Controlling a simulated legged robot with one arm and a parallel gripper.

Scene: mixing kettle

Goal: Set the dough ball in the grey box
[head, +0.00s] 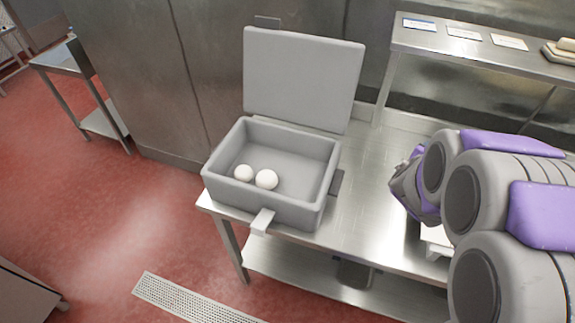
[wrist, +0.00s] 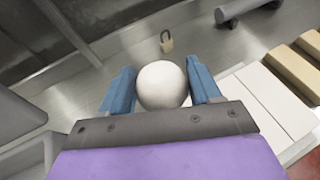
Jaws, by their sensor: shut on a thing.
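The dough ball (wrist: 162,85) is white and round. In the wrist view it sits between the two blue fingers of my gripper (wrist: 162,88), which is shut on it. In the head view my arm hides the gripper's fingers and this ball. The grey box (head: 325,190) stands on the steel table at its left end, with its lid (head: 303,78) open and upright at the back. Two white balls (head: 266,179) (head: 243,173) lie inside on the box floor, near the front left. My gripper is to the right of the box, apart from it.
The steel table (head: 372,190) is bare between the box and my arm. A raised shelf (head: 480,62) with cards runs along the back right.

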